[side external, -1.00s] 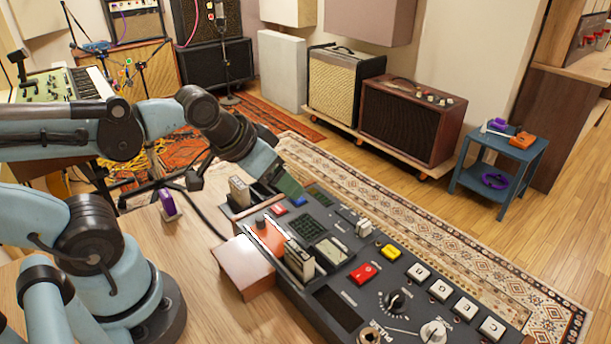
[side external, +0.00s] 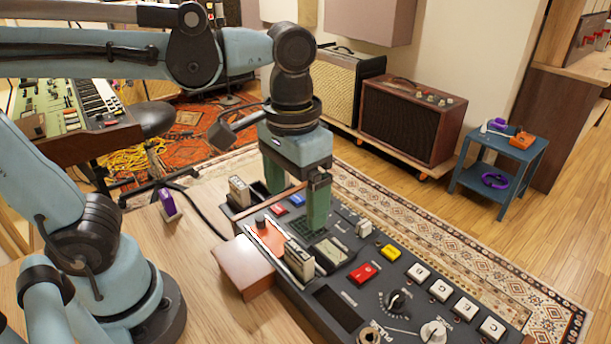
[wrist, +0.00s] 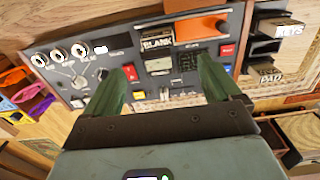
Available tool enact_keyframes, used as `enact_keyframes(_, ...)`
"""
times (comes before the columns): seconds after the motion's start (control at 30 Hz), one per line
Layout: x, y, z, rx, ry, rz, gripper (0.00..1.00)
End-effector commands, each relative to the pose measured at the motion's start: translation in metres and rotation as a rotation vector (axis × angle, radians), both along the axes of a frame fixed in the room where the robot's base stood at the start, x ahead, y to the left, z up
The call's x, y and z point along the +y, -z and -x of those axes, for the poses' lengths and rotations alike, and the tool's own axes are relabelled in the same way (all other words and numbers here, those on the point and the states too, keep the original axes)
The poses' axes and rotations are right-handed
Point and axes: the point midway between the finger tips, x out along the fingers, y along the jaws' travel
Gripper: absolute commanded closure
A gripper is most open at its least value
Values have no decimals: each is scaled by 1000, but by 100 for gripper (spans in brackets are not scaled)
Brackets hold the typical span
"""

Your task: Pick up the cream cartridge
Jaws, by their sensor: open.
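My gripper (side external: 295,205) is open and points down over the middle of the dark control panel (side external: 340,300). Its two green fingers are apart with nothing held between them; they also show in the wrist view (wrist: 160,68). A pale cartridge (side external: 240,191) stands upright in the rack at the panel's left end. I cannot tell for sure which one is cream. In the wrist view the labels BLANK (wrist: 157,43), KEYS (wrist: 289,29) and PAD (wrist: 270,76) show.
A purple piece (side external: 167,203) stands on the wooden table left of the panel. A brown wooden block (side external: 243,265) sits against the panel's near side. Red and yellow buttons, white keys and knobs rise from the panel's right part. A blue side table (side external: 500,165) stands further back.

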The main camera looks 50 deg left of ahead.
Motion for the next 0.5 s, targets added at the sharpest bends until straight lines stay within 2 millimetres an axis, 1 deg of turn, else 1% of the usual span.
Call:
enact_keyframes(0.07,-2,4,1,11,0,-4,10)
enact_keyframes(0.17,-1,15,1,11,-1,-4,10)
enact_keyframes(0.4,-1,48,1,9,0,-3,10)
enact_keyframes(0.5,-1,58,0,8,0,-3,10)
